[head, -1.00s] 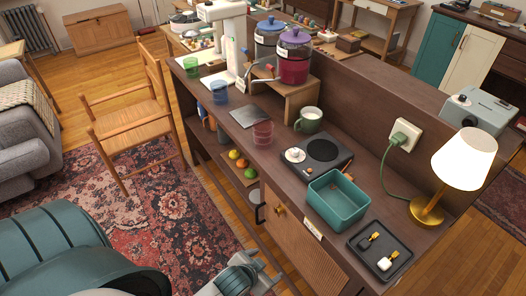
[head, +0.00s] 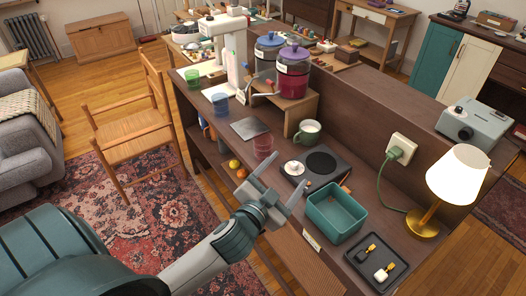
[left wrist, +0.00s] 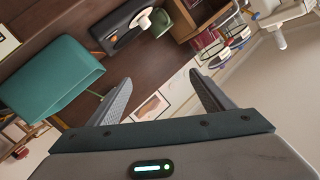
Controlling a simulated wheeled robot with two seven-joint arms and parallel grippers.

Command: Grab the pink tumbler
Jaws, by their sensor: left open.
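The pink tumbler (head: 263,147), clear and reddish, stands upright on the dark wooden counter (head: 333,172) in the head view, left of the hot plate. My left gripper (head: 288,172) is open and empty, its fingers pointing toward the counter. In the picture it is just below and right of the tumbler, apart from it. In the left wrist view the open fingers (left wrist: 160,77) show nothing held between them; I cannot tell for sure which glass there is the pink one. My right gripper is not in view.
A hot plate (head: 321,163), green mug (head: 308,132) and teal bin (head: 335,213) stand right of the tumbler. A grey flat plate (head: 249,127), blue tumbler (head: 221,103) and green tumbler (head: 192,78) stand farther back. A lamp (head: 457,175) is at the right.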

